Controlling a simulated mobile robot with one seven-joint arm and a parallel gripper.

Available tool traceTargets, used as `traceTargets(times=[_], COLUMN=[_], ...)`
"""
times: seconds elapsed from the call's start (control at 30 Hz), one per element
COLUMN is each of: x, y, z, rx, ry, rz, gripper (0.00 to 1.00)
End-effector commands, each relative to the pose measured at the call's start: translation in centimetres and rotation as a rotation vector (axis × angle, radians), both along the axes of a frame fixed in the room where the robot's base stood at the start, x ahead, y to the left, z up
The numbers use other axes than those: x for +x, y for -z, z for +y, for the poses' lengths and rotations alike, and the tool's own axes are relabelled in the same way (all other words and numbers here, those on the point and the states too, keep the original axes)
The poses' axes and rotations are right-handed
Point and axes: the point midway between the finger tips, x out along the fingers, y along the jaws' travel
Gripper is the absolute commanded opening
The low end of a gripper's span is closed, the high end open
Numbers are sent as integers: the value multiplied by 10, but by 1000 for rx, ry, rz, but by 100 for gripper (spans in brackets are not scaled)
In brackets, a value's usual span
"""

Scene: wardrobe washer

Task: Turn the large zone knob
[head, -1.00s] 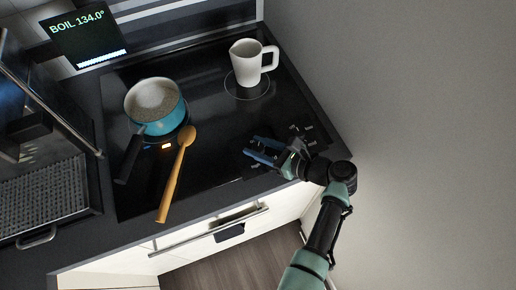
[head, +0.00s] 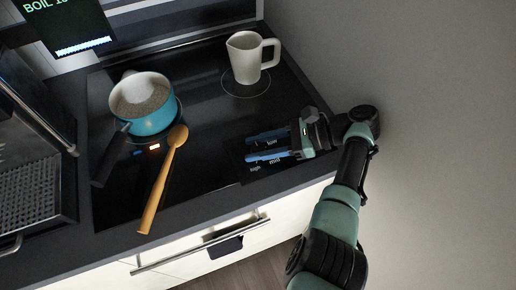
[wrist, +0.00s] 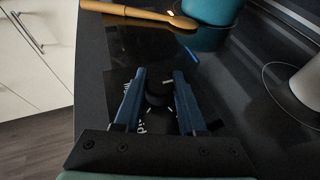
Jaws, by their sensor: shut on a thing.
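The control panel (wrist: 127,97) with white lettering is on the front right of the black cooktop (head: 205,135). In the wrist view, a round black knob (wrist: 158,86) with a white mark sits between the blue fingers of my gripper (wrist: 158,76). The fingers are shut on it from both sides. Another dark round shape (wrist: 162,121) with lettering near it lies closer to the palm. In the head view my gripper (head: 263,147) reaches in from the right, low over the panel, and its fingers hide the knob. I cannot tell whether this knob is the large one.
A blue pot (head: 150,121) with pale contents stands at the cooktop's left, and a wooden spoon (head: 163,184) lies beside it. A white jug (head: 246,62) stands at the back. A grey wall (head: 430,80) bounds the right side.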

Motion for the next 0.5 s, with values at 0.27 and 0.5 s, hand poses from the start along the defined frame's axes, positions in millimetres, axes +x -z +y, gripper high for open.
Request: traceTargets(times=[0.27, 0.5], x=[-1, -1], y=[2, 2], z=[1, 1], rx=[-2, -2], ry=[-11, -10], rz=[5, 5], gripper=[0, 54])
